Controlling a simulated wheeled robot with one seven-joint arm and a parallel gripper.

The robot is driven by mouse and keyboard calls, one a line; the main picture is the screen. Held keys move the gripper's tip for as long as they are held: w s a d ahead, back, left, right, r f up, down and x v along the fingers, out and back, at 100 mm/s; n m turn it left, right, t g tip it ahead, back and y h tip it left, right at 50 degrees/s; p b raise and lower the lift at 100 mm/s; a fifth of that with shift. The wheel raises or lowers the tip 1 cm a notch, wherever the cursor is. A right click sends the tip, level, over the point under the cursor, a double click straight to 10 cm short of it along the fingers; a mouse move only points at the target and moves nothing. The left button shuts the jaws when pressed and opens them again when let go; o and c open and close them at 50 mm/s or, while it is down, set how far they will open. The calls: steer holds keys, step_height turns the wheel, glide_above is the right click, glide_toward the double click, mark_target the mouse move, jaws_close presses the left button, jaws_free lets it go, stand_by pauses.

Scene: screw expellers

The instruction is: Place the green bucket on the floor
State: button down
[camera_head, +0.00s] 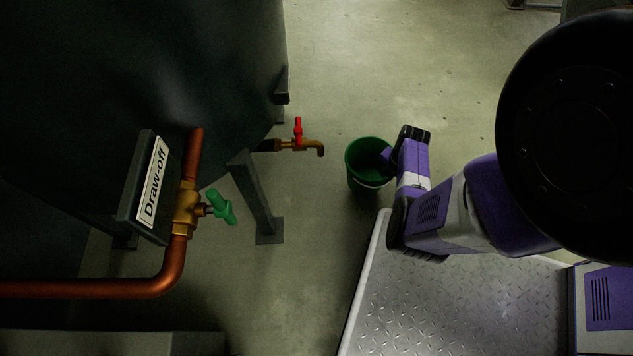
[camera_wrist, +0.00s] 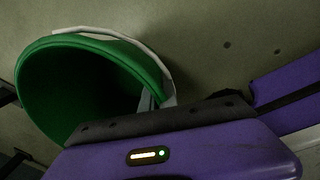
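The green bucket (camera_head: 366,158) is in the middle of the head view, open end up, with a pale handle at its near side. My gripper (camera_head: 389,160) is at its right rim. In the wrist view the bucket (camera_wrist: 70,85) fills the left side and looks tilted. The gripper's grey fingers (camera_wrist: 152,100) are at the bucket's rim, one inside the wall, and look shut on it. The bucket's underside is hidden, so I cannot tell whether it touches the concrete floor (camera_head: 400,60).
A brass tap with a red handle (camera_head: 298,130) sticks out just left of the bucket. A dark tank (camera_head: 130,60) on legs, a copper pipe (camera_head: 100,288) and a green-handled valve (camera_head: 220,207) are at left. The floor behind the bucket is clear.

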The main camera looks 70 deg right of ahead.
steer(key=w+a+f+b, duration=0.1)
steer(key=w+a+b, duration=0.1)
steer(key=w, duration=0.6)
steer(key=w+a+f+b, duration=0.2)
steer(key=w+a+b, duration=0.1)
steer(key=w, duration=0.5)
steer(key=shift+a+f+b, duration=0.25)
steer(key=shift+a+b, duration=0.05)
steer(key=shift+a, duration=0.5)
steer(key=c, duration=2.1)
jaws_free()
steer(key=shift+s+f, duration=0.1)
steer(key=shift+f, duration=0.05)
steer(key=o, duration=0.5)
steer(key=shift+c, duration=0.2)
